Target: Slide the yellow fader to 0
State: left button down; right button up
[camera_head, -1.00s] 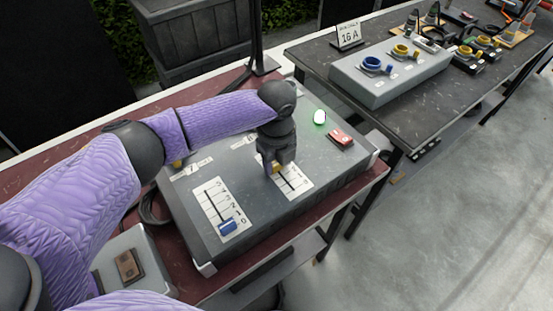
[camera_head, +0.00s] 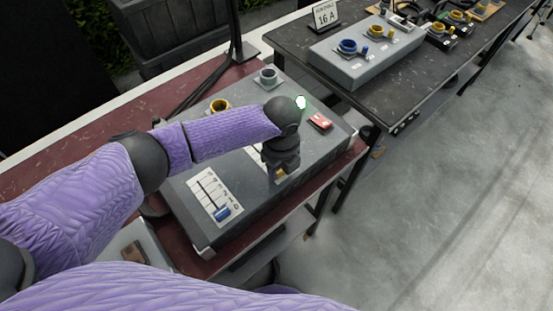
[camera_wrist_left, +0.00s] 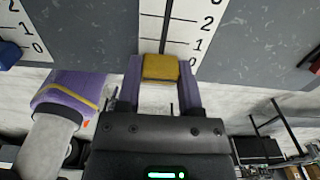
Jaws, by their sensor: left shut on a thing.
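The yellow fader (camera_wrist_left: 160,68) sits in its slot on the grey console (camera_head: 245,130), level with or very near the 0 mark at the front end of its white scale (camera_wrist_left: 180,25). My left gripper (camera_wrist_left: 160,80) is shut around it, one finger on each side. In the head view my left gripper (camera_head: 281,173) points down at the console's front part, with a bit of yellow showing between the fingers; the wrist hides most of that scale. My right gripper is not in view.
The blue fader (camera_head: 222,213) stands at 0 on the scale to the left. A dark table (camera_head: 400,80) stands at the right.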

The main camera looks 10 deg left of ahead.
pick_arm(q)
jog(key=c, duration=0.6)
grip_release()
jog(key=shift+s+d, duration=0.1)
jog(key=o, duration=0.4)
jog(key=shift+d, duration=0.1)
jog(key=shift+c, duration=0.2)
notch_tip(320, 180, up, 10)
jog(key=p, duration=0.2)
jog(key=shift+p, duration=0.35)
jog(key=shift+f, duration=0.1)
